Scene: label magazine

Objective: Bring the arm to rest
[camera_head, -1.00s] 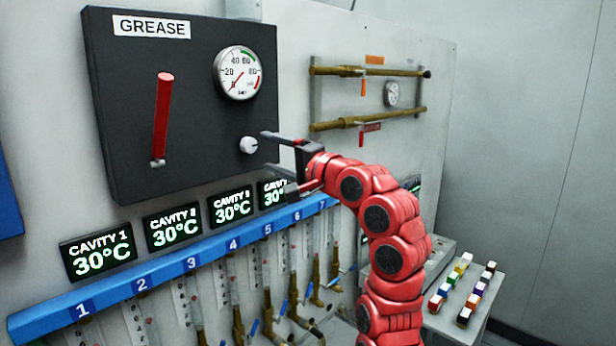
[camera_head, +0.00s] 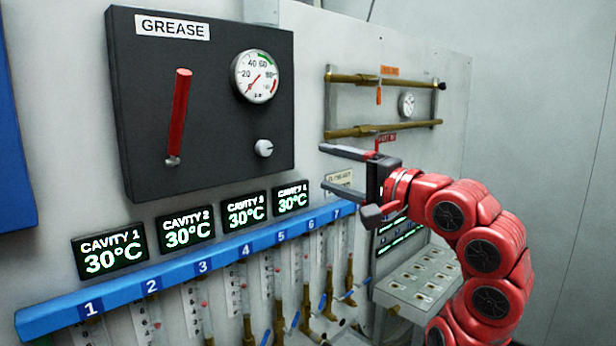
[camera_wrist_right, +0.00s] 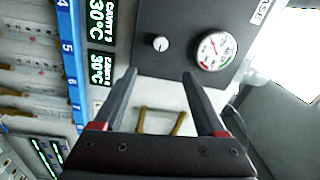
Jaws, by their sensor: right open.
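My right gripper (camera_head: 336,168) is in the head view, right of the middle, at the end of my red arm that comes in from the lower right. Its two dark fingers point left and stand apart, with nothing between them. It is in front of the wall panel, to the right of the white knob (camera_head: 263,148) and apart from it. In the right wrist view the open fingers (camera_wrist_right: 160,80) reach up toward the black GREASE panel (camera_wrist_right: 185,35). My left gripper is not in view.
The GREASE panel (camera_head: 215,110) carries a red lever (camera_head: 180,115) and a gauge (camera_head: 256,77). Temperature displays and a numbered blue rail (camera_head: 225,250) run below it. Brass pipes (camera_head: 375,131) are behind my gripper. A grey control console (camera_head: 415,285) stands beside my arm.

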